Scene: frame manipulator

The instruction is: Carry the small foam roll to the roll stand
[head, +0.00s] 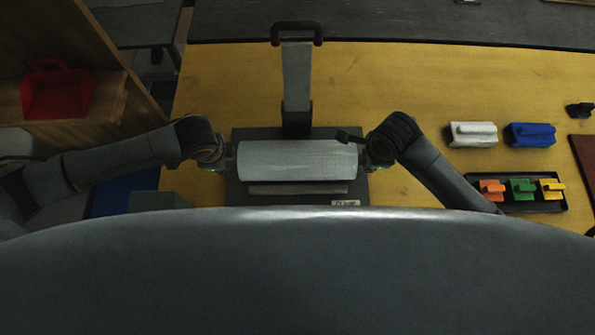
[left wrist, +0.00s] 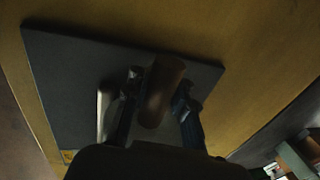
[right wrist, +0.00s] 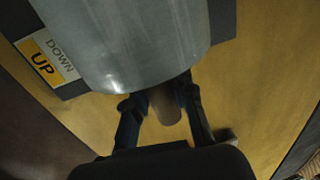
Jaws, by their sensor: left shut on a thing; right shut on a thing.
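The grey foam roll (head: 298,160) lies level, left to right, over a dark plate (head: 240,190) in the head view. Its near end fills the top of the right wrist view (right wrist: 130,40). My left gripper (head: 226,156) is at the roll's left end, shut on its brown core (left wrist: 160,95). My right gripper (head: 369,157) is at the right end, shut on the core (right wrist: 164,106). A post (head: 297,75) with a dark handle stands behind the roll. I cannot tell which part is the roll stand, or whether the roll touches the plate.
A pale bar (head: 298,188) lies in front of the roll. White (head: 472,135) and blue (head: 531,135) blocks and a black tray (head: 535,207) with small coloured pieces are at right. A red bin (head: 58,92) sits on a shelf at left. The yellow table (head: 400,80) is clear behind.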

